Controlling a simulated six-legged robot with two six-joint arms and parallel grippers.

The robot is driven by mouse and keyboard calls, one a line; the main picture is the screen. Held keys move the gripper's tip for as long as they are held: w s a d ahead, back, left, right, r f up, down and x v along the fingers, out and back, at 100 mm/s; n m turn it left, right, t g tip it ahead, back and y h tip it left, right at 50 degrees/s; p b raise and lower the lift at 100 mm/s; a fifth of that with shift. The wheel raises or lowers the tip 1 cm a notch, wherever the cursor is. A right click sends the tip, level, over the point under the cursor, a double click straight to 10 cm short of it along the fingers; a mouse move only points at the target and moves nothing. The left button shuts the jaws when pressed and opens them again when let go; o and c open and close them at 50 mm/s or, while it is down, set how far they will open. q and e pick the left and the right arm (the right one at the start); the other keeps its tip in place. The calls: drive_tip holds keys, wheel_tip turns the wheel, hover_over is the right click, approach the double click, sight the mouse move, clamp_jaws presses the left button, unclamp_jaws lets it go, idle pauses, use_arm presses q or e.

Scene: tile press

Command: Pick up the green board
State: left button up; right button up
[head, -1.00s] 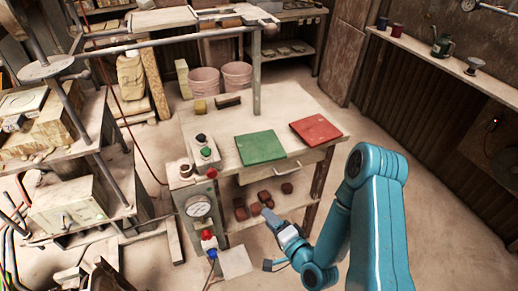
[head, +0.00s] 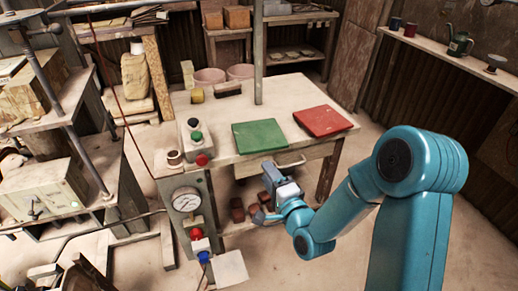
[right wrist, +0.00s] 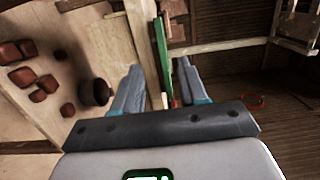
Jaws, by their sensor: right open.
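The green board (head: 259,136) lies flat on the press table, left of the red board (head: 323,121). My right gripper (head: 266,193) is in front of the table's near edge, below the level of the tabletop and apart from the green board. In the right wrist view its two fingers (right wrist: 156,85) are spread with nothing held. The green board shows there edge-on as a thin green strip (right wrist: 161,48), beyond and between the fingers. My left gripper is not in view.
A drawer handle (head: 290,163) sits under the tabletop near my right gripper. Reddish-brown blocks (right wrist: 22,77) lie on the lower shelf. A control box (head: 194,138) with buttons and a pressure gauge (head: 186,200) stand left. A post (head: 258,60) rises behind the boards.

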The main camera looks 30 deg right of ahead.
sight(256, 152)
drive_tip(key=w, duration=0.3)
drive_tip(key=w+d+p, duration=0.1)
drive_tip(key=w, duration=0.1)
drive_tip(key=w+p, duration=0.1)
drive_tip(key=w, duration=0.2)
drive_tip(key=shift+w+d+r, duration=0.1)
drive_tip(key=shift+w+d, duration=0.25)
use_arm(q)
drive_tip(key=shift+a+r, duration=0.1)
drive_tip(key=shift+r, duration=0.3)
use_arm(e)
clamp_jaws()
